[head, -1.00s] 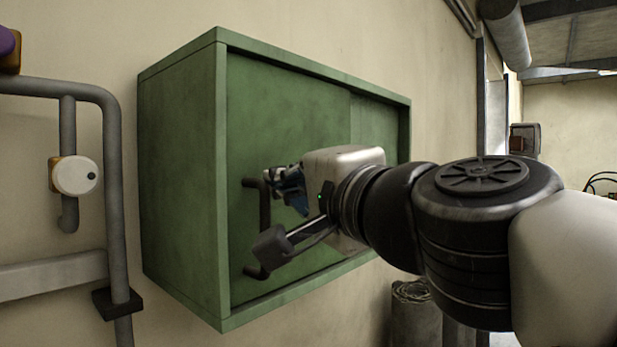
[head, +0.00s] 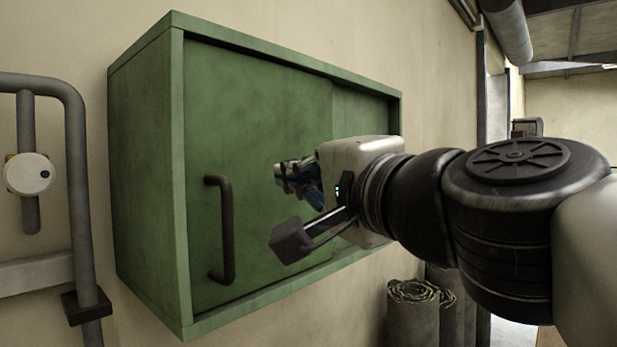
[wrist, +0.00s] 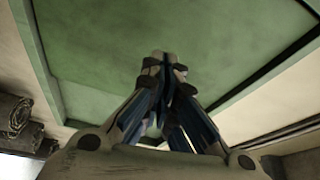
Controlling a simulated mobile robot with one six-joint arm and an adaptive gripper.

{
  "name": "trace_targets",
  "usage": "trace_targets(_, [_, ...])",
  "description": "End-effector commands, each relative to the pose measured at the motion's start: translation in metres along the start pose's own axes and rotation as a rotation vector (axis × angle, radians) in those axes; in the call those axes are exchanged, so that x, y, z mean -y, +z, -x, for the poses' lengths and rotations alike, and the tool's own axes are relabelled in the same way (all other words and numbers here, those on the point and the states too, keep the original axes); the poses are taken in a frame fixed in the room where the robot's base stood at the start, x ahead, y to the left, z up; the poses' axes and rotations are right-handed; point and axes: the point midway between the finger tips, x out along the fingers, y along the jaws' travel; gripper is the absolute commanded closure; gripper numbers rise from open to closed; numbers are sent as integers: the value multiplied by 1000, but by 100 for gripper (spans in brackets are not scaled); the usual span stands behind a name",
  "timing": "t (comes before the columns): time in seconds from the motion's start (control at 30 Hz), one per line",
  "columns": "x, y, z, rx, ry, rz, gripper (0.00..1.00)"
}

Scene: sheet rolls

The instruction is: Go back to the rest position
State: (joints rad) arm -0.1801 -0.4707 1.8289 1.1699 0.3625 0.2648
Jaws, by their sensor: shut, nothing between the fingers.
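My gripper (head: 283,172) is shut and empty in front of the green wall cabinet (head: 147,170) in the head view. It sits to the right of the dark vertical handle (head: 227,230) and is apart from it. In the wrist view, the fingertips of my gripper (wrist: 163,62) meet, with the green cabinet face (wrist: 100,50) behind them. The sliding door (head: 265,120) with the handle is at the cabinet's left end, and a second panel shows behind it at the right. The handle does not show in the wrist view.
A grey pipe (head: 78,190) with a round white dial (head: 28,174) runs along the wall at the left. Rolled sheets (head: 412,312) stand below the cabinet at the right, and they also show in the wrist view (wrist: 18,118). Open space lies between the cabinet and me.

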Motion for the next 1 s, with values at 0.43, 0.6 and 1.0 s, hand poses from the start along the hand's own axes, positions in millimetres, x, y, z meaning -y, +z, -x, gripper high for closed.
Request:
trace_targets(0.43, [1,-1,71,-3,-3,1,100])
trace_targets(0.6, [-4,1,74,2,8,10,100])
trace_targets(1.0, [-233,33,113,207,554,441,100])
